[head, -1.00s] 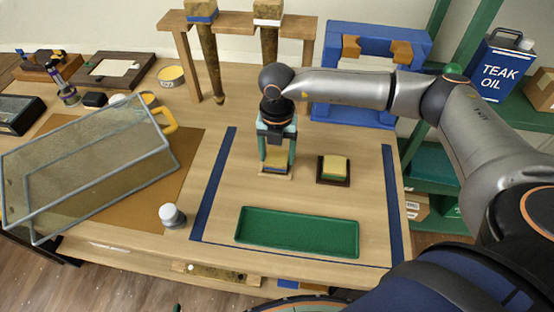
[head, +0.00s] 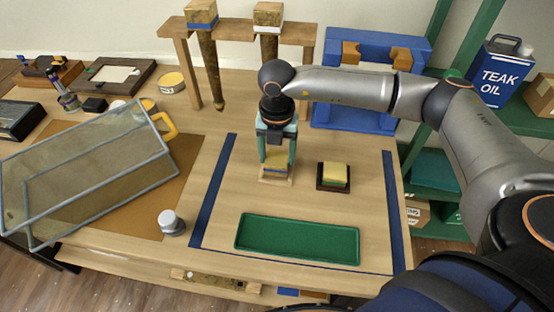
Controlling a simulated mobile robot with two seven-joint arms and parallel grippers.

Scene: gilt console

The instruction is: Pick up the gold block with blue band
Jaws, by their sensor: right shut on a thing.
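The gold block with blue band (head: 276,162) is between the fingers of my right gripper (head: 277,160), near the middle of the table. The gripper points straight down and is shut on the block, with a finger at each side. The blue band shows low on the block. A pale wooden base (head: 275,180) lies directly below it; a small gap seems to show between them, but it is hard to be sure. My left gripper is not in view.
A yellow-topped block on a dark base (head: 333,185) stands just right of my gripper. A green tray (head: 298,238) lies in front, and a white-capped bottle (head: 172,222) stands front left. A glass case (head: 90,180) fills the left. Behind is a wooden stand (head: 305,45) with hanging gilt legs.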

